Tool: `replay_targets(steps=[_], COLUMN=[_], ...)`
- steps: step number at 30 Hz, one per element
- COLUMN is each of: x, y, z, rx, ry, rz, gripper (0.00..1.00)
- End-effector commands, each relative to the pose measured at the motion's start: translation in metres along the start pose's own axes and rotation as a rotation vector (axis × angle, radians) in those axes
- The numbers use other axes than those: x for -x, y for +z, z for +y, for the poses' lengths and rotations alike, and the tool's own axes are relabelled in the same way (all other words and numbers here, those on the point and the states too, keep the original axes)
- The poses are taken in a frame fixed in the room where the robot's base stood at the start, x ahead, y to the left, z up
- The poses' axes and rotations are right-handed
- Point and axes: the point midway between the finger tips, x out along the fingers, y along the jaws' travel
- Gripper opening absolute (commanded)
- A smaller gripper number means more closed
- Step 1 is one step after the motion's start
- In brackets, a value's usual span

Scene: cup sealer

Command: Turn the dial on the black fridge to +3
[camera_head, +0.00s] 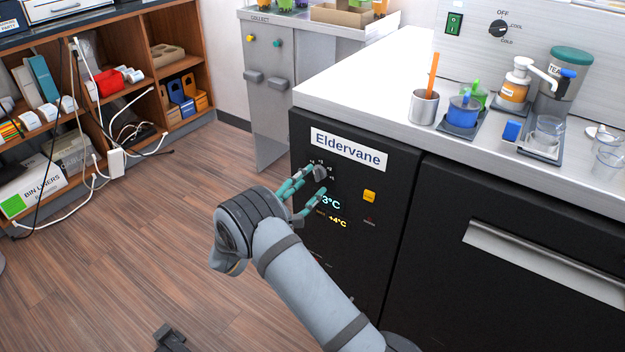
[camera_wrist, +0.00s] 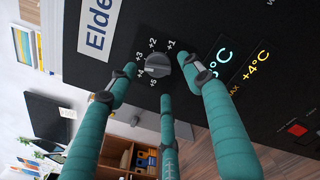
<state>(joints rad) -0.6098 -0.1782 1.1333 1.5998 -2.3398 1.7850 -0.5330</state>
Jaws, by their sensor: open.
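The black fridge (camera_head: 350,250) has a front panel with an "Eldervane" label. Its grey dial (camera_head: 320,172) sits just below that label, and it also shows in the wrist view (camera_wrist: 158,65). Marks from +1 to +5 ring the dial; I cannot tell for sure which mark it points to. My gripper (camera_head: 311,190) has three teal fingers and is open in front of the panel. In the wrist view its fingertips (camera_wrist: 158,78) surround the dial, one on either side and one below. I cannot tell whether any fingertip touches it.
A temperature display (camera_head: 330,212) and an orange button (camera_head: 369,196) sit below and right of the dial. The counter (camera_head: 390,80) above holds cups and a pump bottle. A shelf unit (camera_head: 150,70) stands at the left. The wooden floor (camera_head: 130,240) between is largely clear.

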Motion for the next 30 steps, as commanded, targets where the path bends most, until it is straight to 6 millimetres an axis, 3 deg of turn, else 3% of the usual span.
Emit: replay_targets(steps=[6, 17, 30], x=[-0.026, -0.030, -0.030], y=[0.000, 0.000, -0.001], z=[0.000, 0.000, 0.000], rx=[0.001, 0.001, 0.002], ry=[0.000, 0.001, 0.000], rz=[0.000, 0.001, 0.002], gripper=[0.51, 0.51, 0.25])
